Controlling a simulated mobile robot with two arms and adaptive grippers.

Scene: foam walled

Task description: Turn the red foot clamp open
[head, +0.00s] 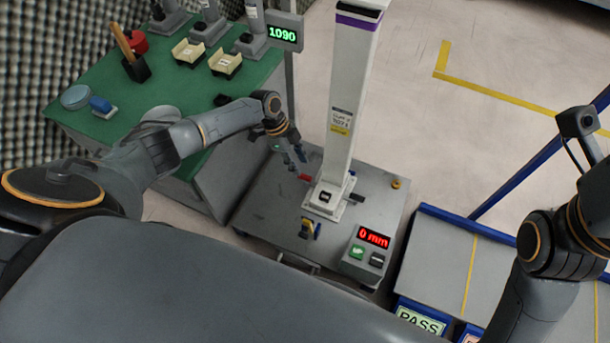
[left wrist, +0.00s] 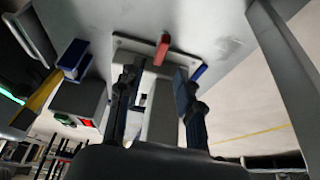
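The red foot clamp (head: 305,177) is a small red lever on the base plate at the foot of the tall white column (head: 348,100). It also shows in the left wrist view (left wrist: 162,48), standing up at the top centre, just beyond my fingertips. My left gripper (head: 298,158) is above and beside the clamp in the head view. In the left wrist view my left gripper (left wrist: 157,76) is open, its two dark fingers apart with nothing held between them. Whether a finger touches the clamp cannot be told. My right arm shows at the right edge, but its gripper is out of view.
A green bench (head: 180,90) with tools is at the left. A blue-edged table (head: 440,260) is at the right.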

